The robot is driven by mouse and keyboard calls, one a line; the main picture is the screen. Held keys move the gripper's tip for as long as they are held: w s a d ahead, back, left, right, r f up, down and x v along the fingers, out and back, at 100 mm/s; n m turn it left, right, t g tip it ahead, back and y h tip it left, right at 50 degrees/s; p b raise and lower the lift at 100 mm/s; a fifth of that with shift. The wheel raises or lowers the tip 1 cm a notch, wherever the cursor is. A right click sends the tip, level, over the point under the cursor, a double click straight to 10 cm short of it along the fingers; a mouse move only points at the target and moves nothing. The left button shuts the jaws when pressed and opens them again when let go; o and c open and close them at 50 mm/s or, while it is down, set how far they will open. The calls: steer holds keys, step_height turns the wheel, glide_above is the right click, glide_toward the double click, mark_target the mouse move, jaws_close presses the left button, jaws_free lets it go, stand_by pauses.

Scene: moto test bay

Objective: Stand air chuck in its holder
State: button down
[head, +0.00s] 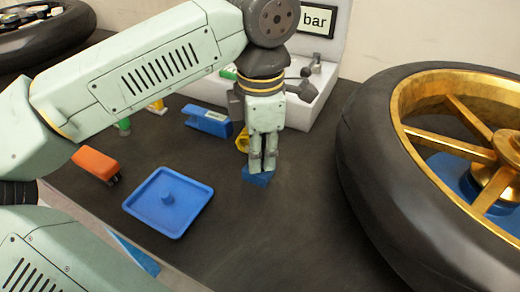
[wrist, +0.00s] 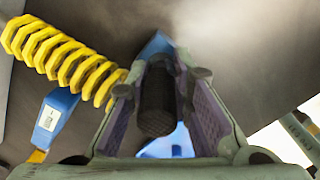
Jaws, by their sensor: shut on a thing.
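My gripper (head: 262,168) points down over the blue holder (head: 257,179) on the dark table. In the wrist view its fingers (wrist: 163,75) are closed on a dark, knurled, round-ended handle, which I take to be the air chuck (wrist: 157,105). Blue of the holder (wrist: 157,44) shows behind and below the chuck. The fingers hide the chuck in the head view. Whether its lower end touches or sits in the holder cannot be told. A yellow coiled hose (wrist: 60,52) lies left of the fingers in the wrist view.
A blue tray (head: 150,213) with a central knob lies left of my gripper. A white gauge station (head: 318,105) stands behind.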

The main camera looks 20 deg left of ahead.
steer(key=shift+f+b, duration=0.45)
stand_by(1.4)
steer(key=c, duration=1.4)
jaws_free()
steer(key=shift+o, duration=0.4)
steer(key=o, duration=0.4)
steer(key=shift+r, duration=0.1)
steer(key=shift+r+p, duration=2.45)
steer(key=shift+r, duration=1.05)
